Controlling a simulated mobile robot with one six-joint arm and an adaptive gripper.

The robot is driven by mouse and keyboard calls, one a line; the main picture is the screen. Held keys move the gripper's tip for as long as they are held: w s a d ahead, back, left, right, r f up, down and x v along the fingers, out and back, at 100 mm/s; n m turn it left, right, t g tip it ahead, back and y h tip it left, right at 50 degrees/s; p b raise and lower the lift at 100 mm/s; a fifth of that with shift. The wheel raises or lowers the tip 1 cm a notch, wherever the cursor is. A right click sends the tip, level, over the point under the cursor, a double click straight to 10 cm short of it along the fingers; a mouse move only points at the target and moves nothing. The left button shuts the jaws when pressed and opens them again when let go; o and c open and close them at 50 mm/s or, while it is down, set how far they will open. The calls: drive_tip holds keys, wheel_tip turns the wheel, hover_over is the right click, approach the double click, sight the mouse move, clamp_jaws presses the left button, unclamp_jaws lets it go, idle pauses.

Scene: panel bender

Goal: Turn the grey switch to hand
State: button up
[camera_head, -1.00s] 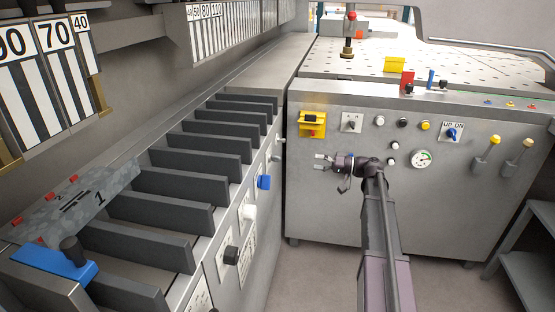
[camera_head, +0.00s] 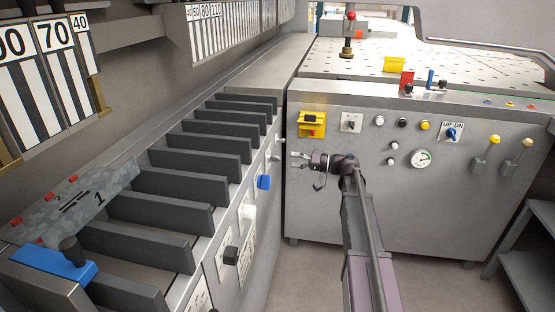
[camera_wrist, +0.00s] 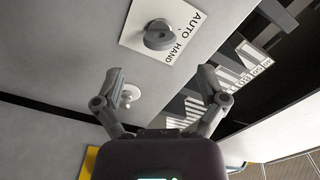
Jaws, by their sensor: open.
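The grey switch (camera_wrist: 158,36) is a round knob with a raised grip on a white plate marked AUTO and HAND, seen at the top of the wrist view. The plate looks tilted there. In the head view it appears to be the small knob (camera_head: 276,158) on the left cabinet's side, near the inner corner; it is small there. My gripper (camera_head: 295,160) points left toward that side. In the wrist view my gripper (camera_wrist: 160,76) is open and empty, its fingertips below the switch in the picture and apart from it.
A small white knob (camera_wrist: 130,94) sits near the left finger in the wrist view. A blue switch (camera_head: 264,182) and a black knob (camera_head: 231,255) are lower on the left side. The front panel (camera_head: 330,200) carries a yellow box (camera_head: 311,131), another switch (camera_head: 351,122) and a gauge.

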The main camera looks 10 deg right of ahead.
sight(277, 158)
drive_tip(key=shift+x, duration=3.05)
drive_tip(key=c, duration=1.2)
